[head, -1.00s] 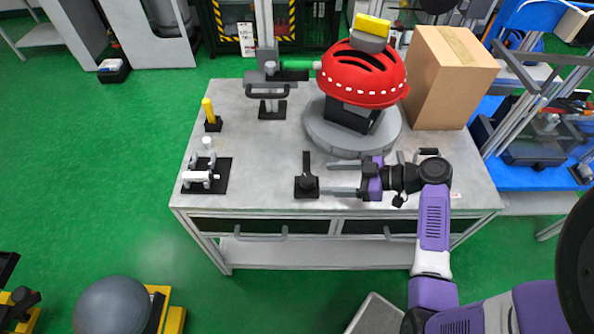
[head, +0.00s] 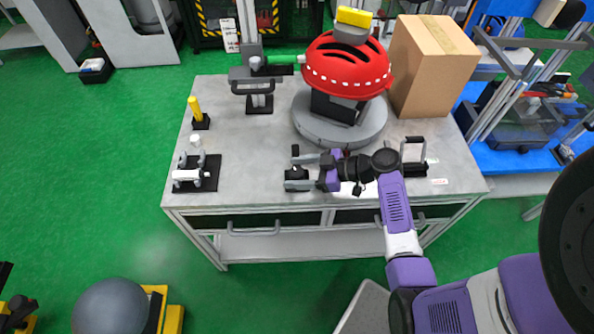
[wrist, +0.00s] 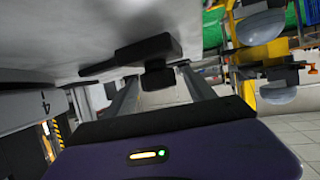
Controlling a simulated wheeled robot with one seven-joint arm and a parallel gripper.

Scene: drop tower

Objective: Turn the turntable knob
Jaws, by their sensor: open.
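The black knob (head: 296,174), a lever on a flat square base, stands near the front edge of the grey table. My gripper (head: 297,171) is open, reaching in from the right, with one finger on the far side of the knob and one on the near side. In the wrist view the knob (wrist: 158,76) shows between the two fingers; I cannot tell whether they touch it. The round grey turntable (head: 318,130) lies behind, carrying a red helmet (head: 345,68) on a black block.
A cardboard box (head: 428,70) stands right of the turntable. A grey frame handle (head: 413,150) on a black base is close to my wrist. A white toggle clamp (head: 188,176) and a yellow peg (head: 196,108) stand at the left. The table between them and the knob is clear.

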